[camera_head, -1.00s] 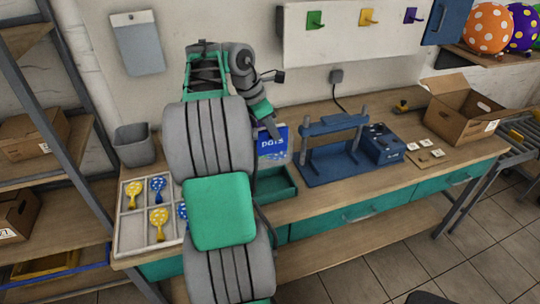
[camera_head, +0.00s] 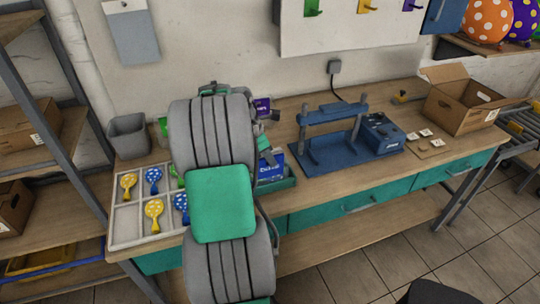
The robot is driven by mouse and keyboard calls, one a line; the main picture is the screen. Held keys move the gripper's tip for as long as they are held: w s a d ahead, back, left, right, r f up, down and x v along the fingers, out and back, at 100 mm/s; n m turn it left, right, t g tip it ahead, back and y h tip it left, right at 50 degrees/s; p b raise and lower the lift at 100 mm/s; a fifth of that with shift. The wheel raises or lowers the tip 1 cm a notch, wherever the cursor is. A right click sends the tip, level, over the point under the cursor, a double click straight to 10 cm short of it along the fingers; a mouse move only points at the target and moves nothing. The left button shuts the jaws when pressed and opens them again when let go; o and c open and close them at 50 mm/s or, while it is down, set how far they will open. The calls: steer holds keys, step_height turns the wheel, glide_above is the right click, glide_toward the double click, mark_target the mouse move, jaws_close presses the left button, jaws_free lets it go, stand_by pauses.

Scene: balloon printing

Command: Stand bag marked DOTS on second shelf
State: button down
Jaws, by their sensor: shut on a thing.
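The DOTS bag (camera_head: 271,166) is blue with white lettering, partly hidden by my arm. It is upright, low at the green tray (camera_head: 287,184) on the workbench; I cannot tell whether it touches the tray. My gripper (camera_head: 266,152) is at the bag's upper left edge and shut on it, its fingers mostly hidden behind my arm. A shelf rack stands at the left, with a middle shelf (camera_head: 70,150) and a lower shelf (camera_head: 75,222). Which one counts as second is not shown.
A divided tray (camera_head: 112,232) of dotted balloons lies left of my arm, a grey bin (camera_head: 128,136) behind it. A blue press (camera_head: 330,150) stands right of the bag. Cardboard boxes (camera_head: 22,128) occupy the rack; an open carton (camera_head: 460,105) stands at bench right.

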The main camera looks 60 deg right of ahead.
steer(key=c, duration=1.5)
jaws_free()
steer(key=shift+f, duration=0.1)
